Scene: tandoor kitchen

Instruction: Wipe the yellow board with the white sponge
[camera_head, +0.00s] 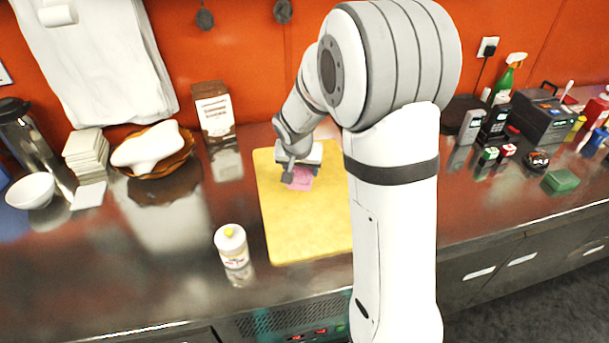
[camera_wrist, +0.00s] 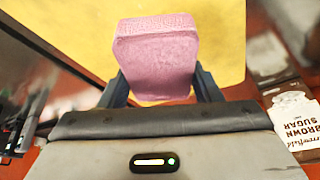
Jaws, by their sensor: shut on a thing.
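The yellow board (camera_head: 291,228) lies flat on the steel counter, partly hidden behind my arm. My gripper (camera_head: 298,174) is over the far part of the board, shut on a pink sponge (camera_head: 301,182). In the wrist view the sponge (camera_wrist: 157,58) sits between both fingers, with the yellow board (camera_wrist: 224,30) behind it. The sponge looks pink, not white. I cannot tell whether it touches the board or is slightly above it.
A basket (camera_head: 178,164) with a white item is farther left. A green sponge (camera_head: 560,181) lies far right.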

